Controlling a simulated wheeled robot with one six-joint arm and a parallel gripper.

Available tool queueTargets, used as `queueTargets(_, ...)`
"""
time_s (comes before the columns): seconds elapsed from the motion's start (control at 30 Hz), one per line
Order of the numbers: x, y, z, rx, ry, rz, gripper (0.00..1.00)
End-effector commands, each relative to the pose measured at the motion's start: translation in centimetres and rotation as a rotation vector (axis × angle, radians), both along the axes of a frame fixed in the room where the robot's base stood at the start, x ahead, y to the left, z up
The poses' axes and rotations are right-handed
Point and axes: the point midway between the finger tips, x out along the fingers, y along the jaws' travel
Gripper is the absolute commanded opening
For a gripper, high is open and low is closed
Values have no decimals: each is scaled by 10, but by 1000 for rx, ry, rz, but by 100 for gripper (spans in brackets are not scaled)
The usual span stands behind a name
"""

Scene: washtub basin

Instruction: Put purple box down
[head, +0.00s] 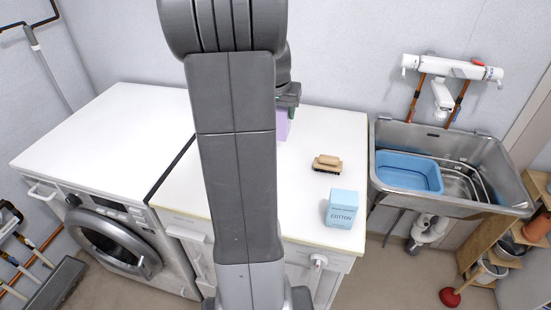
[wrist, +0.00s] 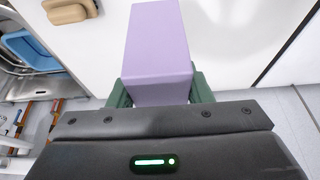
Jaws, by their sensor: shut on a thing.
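The purple box (wrist: 157,50) is a plain lilac block in the wrist view. My gripper (wrist: 155,88) is shut on it, with a green finger at each side of its near end. In the head view only a small part of the purple box (head: 283,124) shows past my arm, over the white countertop (head: 320,120). My arm hides the rest of the box and most of the gripper there. I cannot tell whether the box touches the countertop.
A wooden brush (head: 327,163) and a light blue cotton box (head: 341,208) stand on the right part of the countertop. A metal sink (head: 490,165) with a blue basin (head: 408,174) is further right. The washing machine's white top (head: 110,130) at left is clear.

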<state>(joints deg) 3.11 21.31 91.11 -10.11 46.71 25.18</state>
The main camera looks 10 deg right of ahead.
Motion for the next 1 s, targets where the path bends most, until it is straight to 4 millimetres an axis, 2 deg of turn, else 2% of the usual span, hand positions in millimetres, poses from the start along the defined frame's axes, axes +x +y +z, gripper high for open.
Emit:
queueTargets(0.03,0,0,-10,0,-1,0,20)
queueTargets(0.17,0,0,-17,0,0,0,20)
queueTargets(0.4,-1,0,-58,-1,5,0,20)
queueTargets(0.63,0,0,-82,0,2,1,20)
queueTargets(0.8,0,0,-107,-1,4,0,20)
queueTargets(1.0,0,0,-113,0,-1,0,20)
